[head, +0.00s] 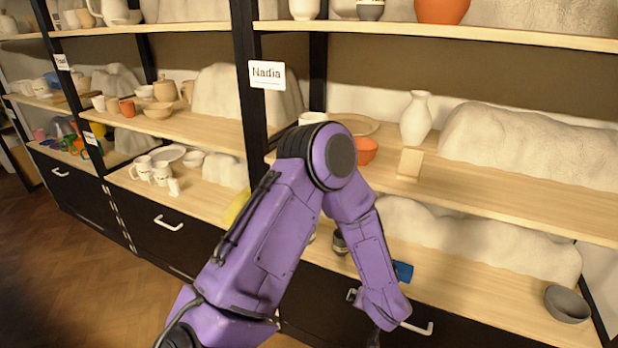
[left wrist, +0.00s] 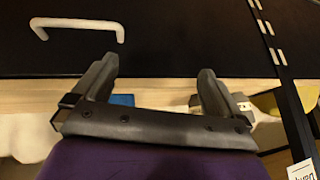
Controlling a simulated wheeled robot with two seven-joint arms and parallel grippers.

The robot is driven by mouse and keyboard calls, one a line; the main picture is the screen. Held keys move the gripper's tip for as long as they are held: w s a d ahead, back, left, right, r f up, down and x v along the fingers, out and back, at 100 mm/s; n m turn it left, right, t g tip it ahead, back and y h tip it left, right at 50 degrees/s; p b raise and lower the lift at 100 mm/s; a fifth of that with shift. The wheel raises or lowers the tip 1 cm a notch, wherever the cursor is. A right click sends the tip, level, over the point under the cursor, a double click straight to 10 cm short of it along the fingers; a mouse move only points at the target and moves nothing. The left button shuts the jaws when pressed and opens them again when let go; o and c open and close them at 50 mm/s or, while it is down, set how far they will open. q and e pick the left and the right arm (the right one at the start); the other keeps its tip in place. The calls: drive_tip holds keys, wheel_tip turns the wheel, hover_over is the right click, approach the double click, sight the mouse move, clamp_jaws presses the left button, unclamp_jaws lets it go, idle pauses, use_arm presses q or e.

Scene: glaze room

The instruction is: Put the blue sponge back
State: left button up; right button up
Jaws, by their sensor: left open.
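The blue sponge (head: 403,271) appears as a small blue shape on the lower shelf, just right of my left forearm, which partly hides it. In the left wrist view a blue patch (left wrist: 122,100) shows beside one finger, mostly covered by the gripper. My left gripper (left wrist: 157,68) is open with nothing between its fingers, in front of the dark drawer front. In the head view only a dark part of it (head: 373,338) shows at the bottom edge. My right gripper is in neither view.
The lower shelf (head: 470,295) is mostly bare right of the sponge, with a grey bowl (head: 568,304) at its far end. A dark cup (head: 339,242) and a yellow thing (head: 236,207) stand left. The middle shelf holds a white vase (head: 416,119). A "Nadia" label (head: 267,75) marks the post.

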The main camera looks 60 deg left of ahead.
use_arm(q)
drive_tip(key=s+d+f+h, duration=0.1)
drive_tip(key=s+f, duration=0.5)
drive_tip(key=s, duration=0.6)
drive_tip(key=s+d+f+h, duration=0.1)
drive_tip(key=s+d+f, duration=0.2)
drive_tip(key=s, duration=0.9)
wheel_tip(320, 180, down, 3)
drive_tip(key=shift+r+g, duration=0.1)
drive_tip(key=shift+g, duration=0.3)
drive_tip(key=shift+r, duration=0.1)
wheel_tip(320, 180, up, 8)
drive_tip(key=p, duration=0.7)
drive_tip(key=shift+f+p, duration=0.2)
drive_tip(key=shift+p, duration=0.2)
